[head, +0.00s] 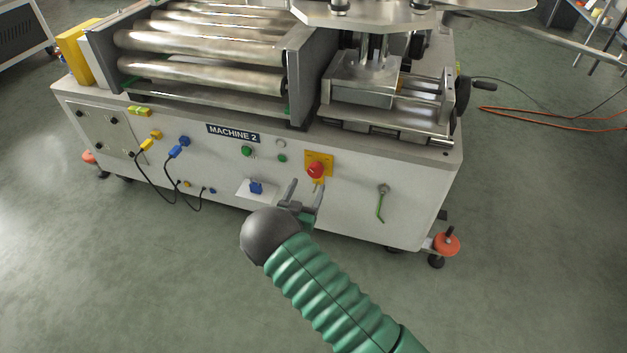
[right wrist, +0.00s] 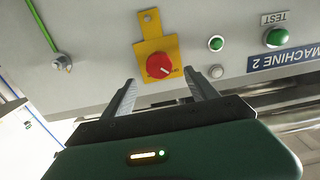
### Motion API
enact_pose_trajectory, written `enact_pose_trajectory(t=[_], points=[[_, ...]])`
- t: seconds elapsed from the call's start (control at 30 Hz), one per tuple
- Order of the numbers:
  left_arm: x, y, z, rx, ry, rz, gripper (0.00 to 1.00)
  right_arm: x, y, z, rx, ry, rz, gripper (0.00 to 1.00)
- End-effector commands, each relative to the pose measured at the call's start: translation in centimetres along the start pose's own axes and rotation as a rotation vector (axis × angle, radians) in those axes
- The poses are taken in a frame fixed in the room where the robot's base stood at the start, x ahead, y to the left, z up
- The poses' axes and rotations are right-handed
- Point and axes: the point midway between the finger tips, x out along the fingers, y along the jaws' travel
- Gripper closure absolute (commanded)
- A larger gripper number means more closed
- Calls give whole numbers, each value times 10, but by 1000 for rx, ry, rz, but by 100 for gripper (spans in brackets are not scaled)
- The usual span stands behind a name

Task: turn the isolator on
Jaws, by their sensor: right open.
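The isolator is a red rotary knob (head: 315,170) on a yellow plate (head: 319,158) on the front of the machine marked MACHINE 2. In the right wrist view the red knob (right wrist: 160,66) sits on its yellow plate (right wrist: 150,27), with the picture turned upside down. My right gripper (head: 306,186) is open and empty, just in front of and below the knob. In the right wrist view its two fingers (right wrist: 163,85) stand either side of the knob's lower edge, not closed on it. My left gripper is not in view.
Green buttons (head: 247,151) and a blue part on a white plate (head: 256,188) lie left of the knob. Black cables (head: 140,175) hang from plugs at the left. Open floor lies in front.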

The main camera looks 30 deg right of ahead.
Motion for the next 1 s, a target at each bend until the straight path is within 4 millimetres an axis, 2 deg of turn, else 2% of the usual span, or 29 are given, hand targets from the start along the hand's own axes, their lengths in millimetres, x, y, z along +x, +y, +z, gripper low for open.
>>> enact_pose_trajectory(t=[0.03,0.1,0.3,0.63,1.0], points=[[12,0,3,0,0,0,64,14,1,5,3,2,2,33],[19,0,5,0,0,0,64,31,0,5,4,2,2,33],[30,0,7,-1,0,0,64,64,0,3,1,-1,0,33],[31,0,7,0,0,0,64,70,0,0,0,-2,-2,33],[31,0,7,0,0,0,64,70,0,0,0,-2,-2,80]])
